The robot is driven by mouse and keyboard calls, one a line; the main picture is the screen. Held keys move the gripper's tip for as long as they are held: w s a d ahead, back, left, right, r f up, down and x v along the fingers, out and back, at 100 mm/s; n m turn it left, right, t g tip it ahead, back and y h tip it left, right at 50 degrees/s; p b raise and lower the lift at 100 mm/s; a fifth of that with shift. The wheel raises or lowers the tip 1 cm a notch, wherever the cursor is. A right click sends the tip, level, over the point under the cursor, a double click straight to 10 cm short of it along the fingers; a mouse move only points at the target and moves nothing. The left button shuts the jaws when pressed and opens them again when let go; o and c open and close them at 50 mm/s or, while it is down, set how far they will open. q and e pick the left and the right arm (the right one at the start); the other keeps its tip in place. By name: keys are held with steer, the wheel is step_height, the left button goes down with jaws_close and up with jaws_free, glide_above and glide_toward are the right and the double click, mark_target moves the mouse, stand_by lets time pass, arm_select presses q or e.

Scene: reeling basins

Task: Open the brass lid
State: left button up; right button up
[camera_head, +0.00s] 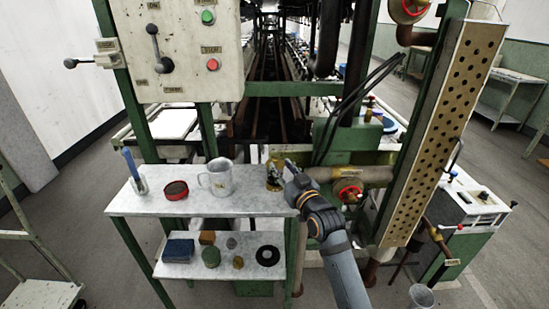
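A brass-coloured canister (274,176) stands upright near the right end of the grey-white table top. Its upper end is small and dark here, and I cannot make out a separate lid or whether it is open. My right gripper (289,167) is just right of the canister, near its upper part, with the arm coming in from the lower right. I cannot tell whether it touches the canister or how far apart its fingers are. My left gripper is not in view.
The lower shelf (190,272) holds several small items. A pipe with a red valve wheel (347,191) is right of my gripper.

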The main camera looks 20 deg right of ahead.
mark_target(276, 160)
steer(key=w, duration=0.4)
steer(key=shift+w+a, duration=0.25)
steer(key=shift+w, duration=0.45)
steer(key=shift+c, duration=0.4)
jaws_close()
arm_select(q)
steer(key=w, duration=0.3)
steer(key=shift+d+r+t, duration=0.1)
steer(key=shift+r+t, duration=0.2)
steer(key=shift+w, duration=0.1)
